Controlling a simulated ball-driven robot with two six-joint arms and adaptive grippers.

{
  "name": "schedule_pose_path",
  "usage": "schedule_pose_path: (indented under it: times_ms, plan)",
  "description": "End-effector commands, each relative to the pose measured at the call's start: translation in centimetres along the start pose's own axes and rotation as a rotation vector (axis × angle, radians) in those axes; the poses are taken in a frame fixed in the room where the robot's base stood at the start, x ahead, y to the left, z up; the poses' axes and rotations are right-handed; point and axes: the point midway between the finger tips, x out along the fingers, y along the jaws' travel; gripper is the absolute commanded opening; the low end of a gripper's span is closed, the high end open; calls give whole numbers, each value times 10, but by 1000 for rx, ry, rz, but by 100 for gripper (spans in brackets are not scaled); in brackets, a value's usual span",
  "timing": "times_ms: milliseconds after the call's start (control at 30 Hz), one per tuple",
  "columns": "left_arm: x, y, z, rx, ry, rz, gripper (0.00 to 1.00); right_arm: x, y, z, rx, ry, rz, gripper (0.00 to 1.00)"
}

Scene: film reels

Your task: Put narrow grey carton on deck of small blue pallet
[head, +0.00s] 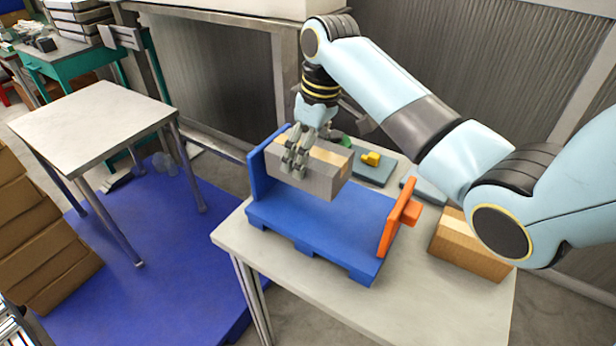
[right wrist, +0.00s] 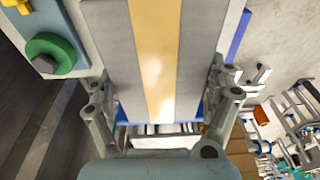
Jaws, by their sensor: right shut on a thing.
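The narrow grey carton (head: 325,186) has a tan tape stripe along its top. It is over the left part of the deck of the small blue pallet (head: 310,228), beside the blue end wall; I cannot tell whether it touches the deck. My right gripper (head: 294,168) is shut on the carton from above, with fingers on its sides. In the right wrist view the carton (right wrist: 198,40) fills the space between the fingers (right wrist: 160,105), and the pallet (right wrist: 238,35) shows as blue bits beside it. My left gripper is not in view.
An orange end board (head: 390,230) stands at the pallet's right end. A brown carton (head: 465,245) is right of the pallet on the pale table (head: 400,310). Behind are grey-blue plates with a yellow piece (head: 371,159) and a green ring (right wrist: 52,52). The right part of the deck is clear.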

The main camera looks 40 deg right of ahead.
Motion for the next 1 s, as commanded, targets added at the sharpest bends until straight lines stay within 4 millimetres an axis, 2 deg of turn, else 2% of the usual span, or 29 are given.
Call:
schedule_pose_path:
  times_ms: [100, 233, 333, 500, 867, 900, 1000]
  plan:
    - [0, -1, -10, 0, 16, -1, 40, 20, 0, 3, 1, 0, 0, 38]
    - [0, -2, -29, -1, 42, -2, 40, 30, 1, 4, 0, 1, 1, 38]
    - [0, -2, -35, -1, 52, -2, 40, 44, 1, 7, 0, -1, 0, 38]
    - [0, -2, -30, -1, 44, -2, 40, 65, 2, 9, 1, 2, 1, 38]
    - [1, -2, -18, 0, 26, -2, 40, 69, 2, 9, 0, 2, 1, 38]
    - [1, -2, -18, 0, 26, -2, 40, 70, 2, 10, 0, 1, 1, 87]
    - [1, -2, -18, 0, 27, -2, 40, 70, 2, 10, 0, 1, 1, 100]
